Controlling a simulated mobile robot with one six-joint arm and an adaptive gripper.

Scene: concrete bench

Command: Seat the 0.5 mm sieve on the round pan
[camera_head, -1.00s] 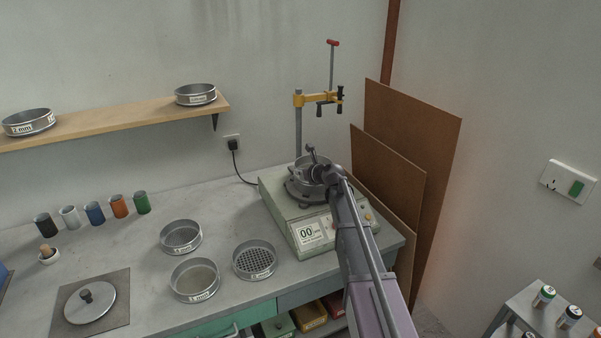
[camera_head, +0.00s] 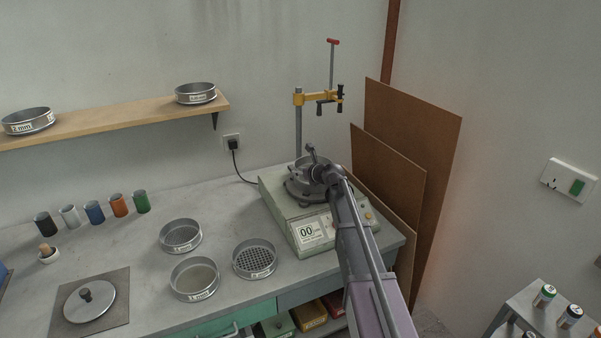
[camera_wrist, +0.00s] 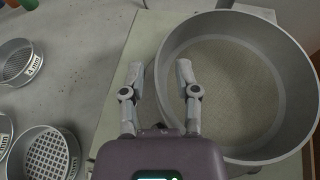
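A round metal vessel (camera_wrist: 285,120) with a plain greyish-beige floor fills the right of the wrist view. In the head view this vessel (camera_head: 300,168) stands on the shaker (camera_head: 285,215), partly hidden by my gripper. No label on it shows, so I cannot tell whether it is the round pan alone or has the 0.5 mm sieve on it. My gripper (camera_wrist: 159,72) is at the vessel's left wall, fingers apart, one on each side of the rim; contact is not clear. A sieve (camera_head: 196,94) on the shelf has a label too small to read.
On the bench left of the shaker are a 4 mm sieve (camera_head: 181,237), another fine-meshed sieve (camera_head: 195,297) and a coarse perforated sieve (camera_head: 255,259). A lid (camera_head: 90,303) lies on a mat. A clamp post (camera_head: 298,130) rises behind the shaker; brown boards (camera_head: 420,150) lean right.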

